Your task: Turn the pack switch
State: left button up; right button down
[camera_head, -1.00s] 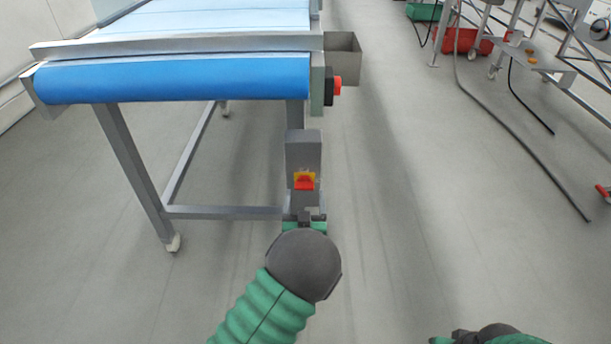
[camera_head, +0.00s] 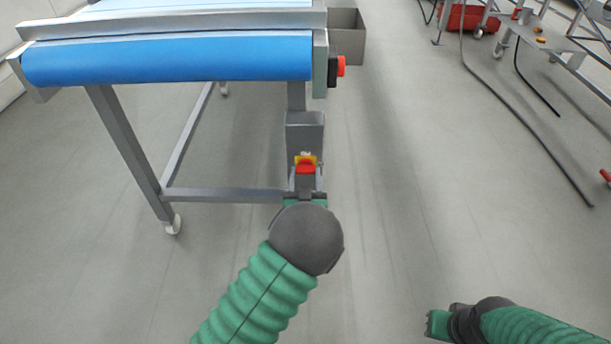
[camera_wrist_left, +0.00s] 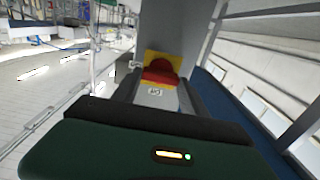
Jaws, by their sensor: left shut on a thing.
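The pack switch (camera_head: 306,168) is a red handle on a yellow plate, on the front of a grey box (camera_head: 304,130) at the conveyor's right leg. In the left wrist view the red handle (camera_wrist_left: 161,76) lies straight ahead, at the far end of my fingers. My left gripper (camera_head: 306,181) reaches the switch from the near side and is shut on the red handle. My dark wrist hides much of the fingers. My right gripper (camera_head: 437,323) is low at the right, away from the switch, and its fingers are unclear.
The conveyor's blue belt (camera_head: 170,58) stands above and left of the switch. A red button (camera_head: 341,66) and a grey open bin (camera_head: 347,40) sit at its right end. A dark hose (camera_head: 520,125) lies on the floor at the right. The floor between is clear.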

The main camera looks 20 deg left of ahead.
pick_arm(q)
jog(key=shift+n, duration=1.4)
jog(key=shift+f+n, duration=0.15)
jog(key=shift+n, duration=1.25)
jog(key=shift+s, duration=0.1)
jog(key=o, duration=1.4)
jog(key=shift+a, duration=0.1)
